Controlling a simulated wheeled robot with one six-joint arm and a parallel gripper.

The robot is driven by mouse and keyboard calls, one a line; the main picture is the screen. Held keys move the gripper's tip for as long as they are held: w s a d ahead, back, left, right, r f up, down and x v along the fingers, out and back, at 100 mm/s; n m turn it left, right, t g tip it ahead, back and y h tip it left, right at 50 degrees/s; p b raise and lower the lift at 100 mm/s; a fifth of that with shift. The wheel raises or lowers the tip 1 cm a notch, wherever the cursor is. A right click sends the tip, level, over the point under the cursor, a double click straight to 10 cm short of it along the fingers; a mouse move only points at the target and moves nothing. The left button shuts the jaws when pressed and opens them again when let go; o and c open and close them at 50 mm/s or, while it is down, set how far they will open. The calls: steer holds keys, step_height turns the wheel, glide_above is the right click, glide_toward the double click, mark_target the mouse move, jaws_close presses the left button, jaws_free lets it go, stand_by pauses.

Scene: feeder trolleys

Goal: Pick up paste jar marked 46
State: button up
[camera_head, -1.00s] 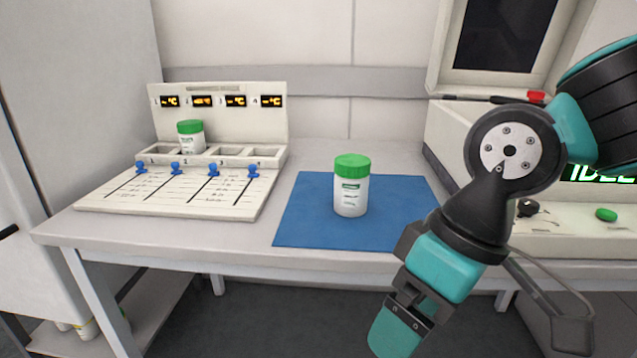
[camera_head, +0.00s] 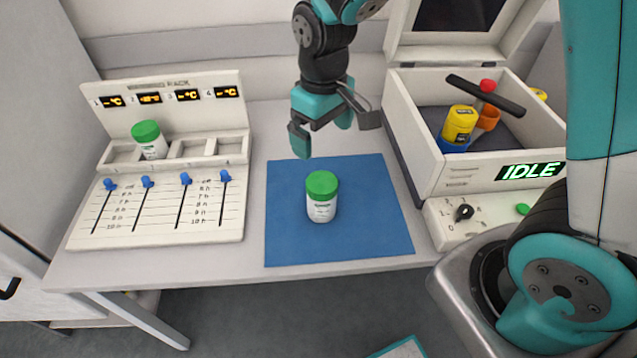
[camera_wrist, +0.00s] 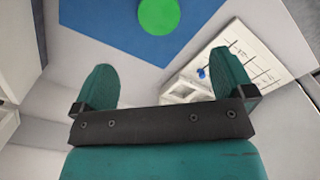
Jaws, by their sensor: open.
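A white paste jar (camera_head: 321,203) with a green lid stands upright on the blue mat (camera_head: 375,225). Its label is too small to read. Its green lid (camera_wrist: 159,15) also shows at the top of the wrist view, beyond my fingers. A second green-lidded white jar (camera_head: 152,149) sits in the second slot of the warming rack (camera_head: 160,215), its number unreadable too. My gripper (camera_head: 322,138) is above the back of the mat, behind and above the mat jar and apart from it. In the wrist view its two teal fingers (camera_wrist: 168,85) are spread and nothing is between them.
An open-lidded machine (camera_head: 470,188) with an IDLE display stands at the right. It holds a yellow-and-blue container (camera_head: 457,128), an orange one (camera_head: 488,118) and a dark bar (camera_head: 487,95). The table around the mat is clear.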

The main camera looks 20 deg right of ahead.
mark_target(322, 182)
steer(key=f, duration=1)
steer(key=shift+d+f, duration=0.25)
steer(key=shift+d, duration=0.05)
steer(key=shift+w+a+f+p, duration=0.15)
steer(key=shift+f+p, duration=0.2)
steer(key=shift+f, duration=1.15)
steer(key=shift+w+a+f+p, duration=0.1)
steer(key=shift+f+p, duration=0.2)
steer(key=shift+f, duration=1.15)
steer(key=shift+r, duration=0.1)
steer(key=c, duration=1.4)
